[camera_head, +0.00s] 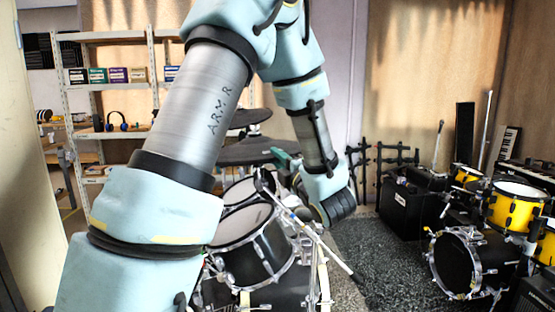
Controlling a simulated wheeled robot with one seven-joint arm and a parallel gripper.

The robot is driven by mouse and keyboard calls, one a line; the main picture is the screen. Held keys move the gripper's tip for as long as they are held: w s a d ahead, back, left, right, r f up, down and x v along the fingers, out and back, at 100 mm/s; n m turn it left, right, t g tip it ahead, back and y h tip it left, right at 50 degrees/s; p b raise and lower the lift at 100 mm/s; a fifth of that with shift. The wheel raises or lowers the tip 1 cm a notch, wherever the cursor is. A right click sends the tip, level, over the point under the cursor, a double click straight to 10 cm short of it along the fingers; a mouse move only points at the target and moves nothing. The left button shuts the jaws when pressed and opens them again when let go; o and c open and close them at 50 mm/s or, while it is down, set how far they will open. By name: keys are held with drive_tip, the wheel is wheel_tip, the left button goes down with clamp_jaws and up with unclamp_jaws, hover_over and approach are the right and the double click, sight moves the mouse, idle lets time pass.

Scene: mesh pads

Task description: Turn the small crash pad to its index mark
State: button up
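Two dark, flat, round cymbal-like pads show behind my arm. The smaller upper pad (246,118) is partly covered by my arm, and its index mark cannot be made out. The wider lower pad (245,152) sits beneath it, also partly hidden. My gripper (284,159) appears as a small green-teal part at the end of my bent arm, close to the lower pad's right edge. Whether it touches the pad cannot be told. Its fingers are too small and covered to show if they are open or shut.
Black drums with pale mesh heads (241,223) stand below the pads, with a thin slanting rod (325,250) at their right. A yellow drum kit (515,204) and a black box (408,207) stand right. Shelves (110,87) stand back left. Speckled floor (385,265) is clear between the kits.

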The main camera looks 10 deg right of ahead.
clamp_jaws()
idle(1.0)
